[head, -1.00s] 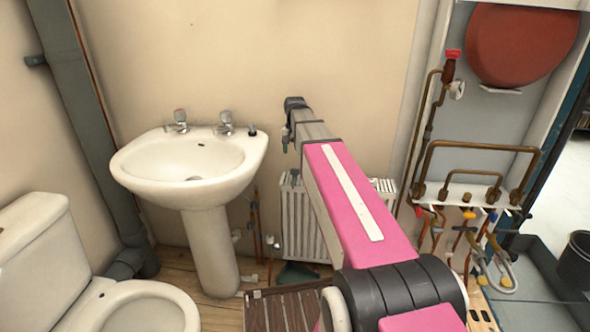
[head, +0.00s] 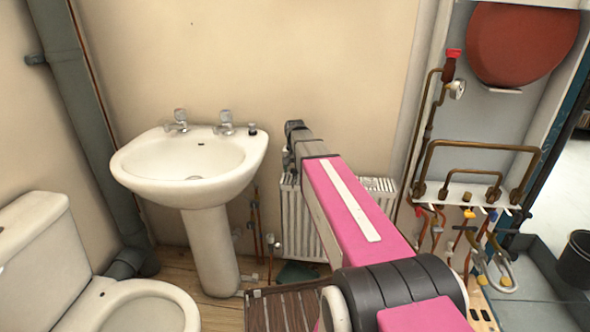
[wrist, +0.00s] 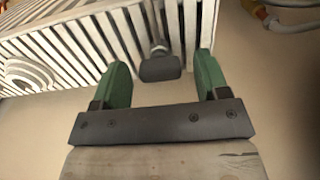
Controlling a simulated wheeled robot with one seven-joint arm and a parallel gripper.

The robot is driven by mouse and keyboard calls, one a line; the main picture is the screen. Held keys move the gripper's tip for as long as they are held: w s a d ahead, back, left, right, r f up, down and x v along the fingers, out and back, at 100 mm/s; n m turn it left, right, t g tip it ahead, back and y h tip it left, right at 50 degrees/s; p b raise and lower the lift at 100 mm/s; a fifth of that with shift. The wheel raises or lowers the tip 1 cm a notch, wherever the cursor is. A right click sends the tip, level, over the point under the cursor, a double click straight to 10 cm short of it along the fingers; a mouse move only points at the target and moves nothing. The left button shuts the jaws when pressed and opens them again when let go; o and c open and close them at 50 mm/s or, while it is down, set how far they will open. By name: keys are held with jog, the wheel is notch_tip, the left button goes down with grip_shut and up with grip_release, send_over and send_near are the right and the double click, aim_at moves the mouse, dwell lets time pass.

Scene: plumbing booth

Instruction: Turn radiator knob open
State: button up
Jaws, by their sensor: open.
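The white ribbed radiator (head: 297,222) stands against the wall behind my arm in the head view. It fills the top left of the wrist view (wrist: 85,50). Its dark grey knob (wrist: 160,69) sits on a short metal stem. My gripper (wrist: 161,62) is open, with one green finger left of the knob and one right of it. A gap shows between the knob and each finger. I cannot tell how far the knob lies in depth between the fingers. In the head view my arm hides the knob and most of my gripper.
A white pedestal sink (head: 190,165) stands left of the radiator, with a toilet (head: 120,305) at lower left. Brass pipes (head: 480,147) and coloured valves are on the right. A slatted wooden mat (head: 285,308) lies on the floor below my arm.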

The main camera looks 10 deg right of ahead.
jog(key=c, duration=0.9)
jog(key=shift+n, duration=0.4)
jog(key=n, duration=0.7)
jog(key=shift+n, duration=0.3)
jog(key=n, duration=0.4)
jog(key=shift+n, duration=2)
